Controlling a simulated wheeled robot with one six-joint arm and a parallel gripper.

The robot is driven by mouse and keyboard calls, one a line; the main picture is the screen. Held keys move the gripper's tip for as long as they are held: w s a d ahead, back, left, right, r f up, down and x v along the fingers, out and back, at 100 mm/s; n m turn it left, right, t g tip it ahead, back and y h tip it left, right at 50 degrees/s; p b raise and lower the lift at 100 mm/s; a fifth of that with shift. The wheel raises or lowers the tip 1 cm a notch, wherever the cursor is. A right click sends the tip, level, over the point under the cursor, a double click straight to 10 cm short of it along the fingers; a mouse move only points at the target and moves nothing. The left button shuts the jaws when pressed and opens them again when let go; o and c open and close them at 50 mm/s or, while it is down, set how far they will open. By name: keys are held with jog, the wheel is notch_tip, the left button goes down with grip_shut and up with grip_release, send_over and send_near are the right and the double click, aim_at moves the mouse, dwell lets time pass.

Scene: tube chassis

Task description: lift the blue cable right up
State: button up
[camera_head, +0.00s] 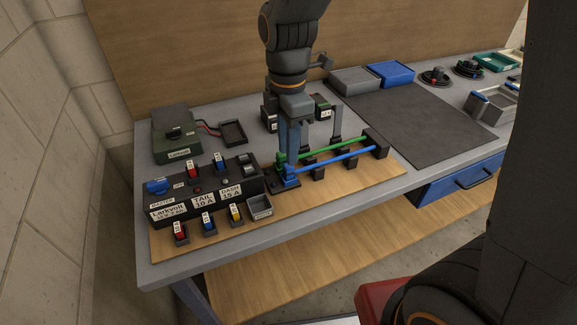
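The blue cable (345,157) runs along the wooden board, beside and in front of a green cable (335,149). Its left end meets a blue plug (288,172) at the black panel, and its right end reaches a black block (376,142). Small black holders stand along the cables. My gripper (291,158) points down at the left end of the cables, close to the blue and green plugs. The view is too small to tell whether its fingers touch the plug or cable, or how far apart they are.
The black panel (185,203) with coloured switches stands left on the board (340,192). A small grey tray (260,207) sits in front. A green box (176,137) is at back left. A dark mat (420,122) gives free room right, with grey and blue bins (391,73) behind.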

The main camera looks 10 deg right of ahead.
notch_tip(320, 180, down, 6)
jog(key=shift+f+p, duration=0.25)
jog(key=shift+p, duration=0.25)
grip_shut()
